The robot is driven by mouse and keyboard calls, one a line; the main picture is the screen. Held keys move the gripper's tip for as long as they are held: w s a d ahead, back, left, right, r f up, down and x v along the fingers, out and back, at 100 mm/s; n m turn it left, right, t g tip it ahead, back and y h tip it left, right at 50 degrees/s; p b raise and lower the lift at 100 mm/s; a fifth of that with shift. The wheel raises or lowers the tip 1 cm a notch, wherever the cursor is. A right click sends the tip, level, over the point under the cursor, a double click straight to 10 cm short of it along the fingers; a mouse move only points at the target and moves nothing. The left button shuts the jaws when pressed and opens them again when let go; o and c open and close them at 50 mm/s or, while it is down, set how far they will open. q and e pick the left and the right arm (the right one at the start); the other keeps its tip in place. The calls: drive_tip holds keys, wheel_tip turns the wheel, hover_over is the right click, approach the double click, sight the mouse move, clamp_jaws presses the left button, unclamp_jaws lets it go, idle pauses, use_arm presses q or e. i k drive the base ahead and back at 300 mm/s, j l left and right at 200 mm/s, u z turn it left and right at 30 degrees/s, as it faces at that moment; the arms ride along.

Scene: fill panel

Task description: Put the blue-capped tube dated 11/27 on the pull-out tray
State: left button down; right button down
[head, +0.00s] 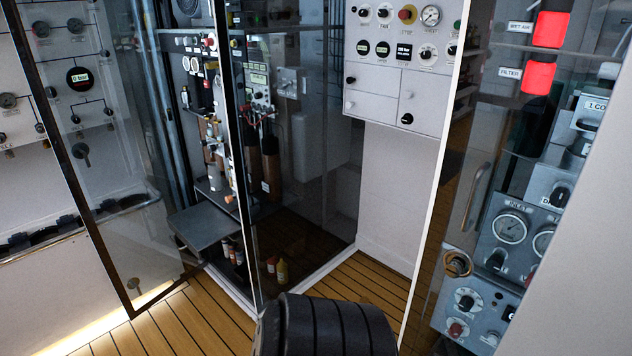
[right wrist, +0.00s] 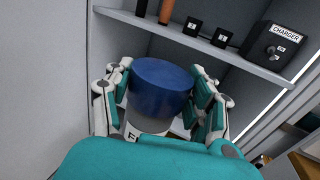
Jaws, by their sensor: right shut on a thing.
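My right gripper (right wrist: 162,98) is shut on a tube with a wide blue cap (right wrist: 162,86) in the right wrist view. A finger presses on each side of the cap. Below it a white label (right wrist: 132,132) shows part of a dark letter; most of the tube is hidden by my gripper, and no date can be read. In the head view a flat grey tray (head: 203,227) sticks out low from the open cabinet, with nothing on it that I can see. Neither gripper shows in the head view.
Small bottles (head: 277,268) sit low behind the glass. In the right wrist view a shelf (right wrist: 180,38) behind the cap holds a black charger box (right wrist: 272,48) and small black boxes (right wrist: 222,37).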

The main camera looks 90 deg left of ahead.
sight(203, 230)
drive_tip(key=u, duration=2.45)
drive_tip(key=i+j+u, duration=0.2)
drive_tip(key=i+u, duration=1.15)
drive_tip(key=i+l, duration=0.1)
drive_tip(key=i, duration=0.4)
drive_tip(key=i+l, duration=0.15)
drive_tip(key=i, duration=0.35)
